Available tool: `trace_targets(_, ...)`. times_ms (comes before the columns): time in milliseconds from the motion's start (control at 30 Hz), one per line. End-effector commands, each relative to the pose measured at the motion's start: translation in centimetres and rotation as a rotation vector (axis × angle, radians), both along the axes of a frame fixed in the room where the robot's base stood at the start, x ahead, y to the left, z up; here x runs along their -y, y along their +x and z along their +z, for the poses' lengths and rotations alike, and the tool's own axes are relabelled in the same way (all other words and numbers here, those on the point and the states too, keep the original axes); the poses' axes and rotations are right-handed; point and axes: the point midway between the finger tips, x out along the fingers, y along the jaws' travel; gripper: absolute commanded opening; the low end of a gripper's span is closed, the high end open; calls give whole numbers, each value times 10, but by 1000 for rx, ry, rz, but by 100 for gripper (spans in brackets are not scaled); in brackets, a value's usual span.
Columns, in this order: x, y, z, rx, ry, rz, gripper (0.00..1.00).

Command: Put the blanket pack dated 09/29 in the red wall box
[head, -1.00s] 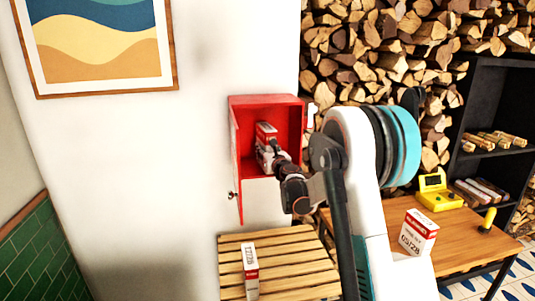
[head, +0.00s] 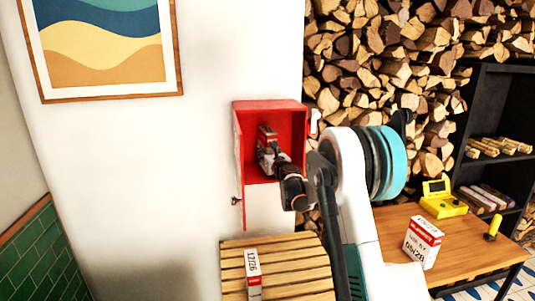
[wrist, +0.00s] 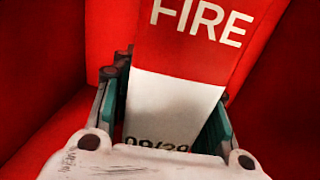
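The red wall box (head: 275,108) hangs on the white wall with its front open. My gripper (head: 274,158) reaches inside it. A red and white pack (head: 267,134) is between my fingers inside the box. In the wrist view the pack (wrist: 190,60) shows "FIRE" on red and a partly covered date that looks like 09/29 on white. My gripper (wrist: 172,115) has a finger along each side of the pack, close against it. The red walls of the box surround it. Whether the pack rests on the box floor is hidden.
A pack marked 12/26 (head: 252,268) stands on the slatted wooden table (head: 290,262) below the box. A pack marked 05/28 (head: 421,244) stands on the wooden table (head: 390,218) at right, near a yellow device (head: 442,203). Stacked logs (head: 380,60) fill the back.

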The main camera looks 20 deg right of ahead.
Motion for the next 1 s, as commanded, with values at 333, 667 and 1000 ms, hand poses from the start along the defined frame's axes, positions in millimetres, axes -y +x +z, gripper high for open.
trace_targets(333,0,0,0,0,0,0,65)
trace_targets(667,-1,-23,0,0,0,-1,65)
trace_targets(1000,-7,-90,0,0,0,0,65)
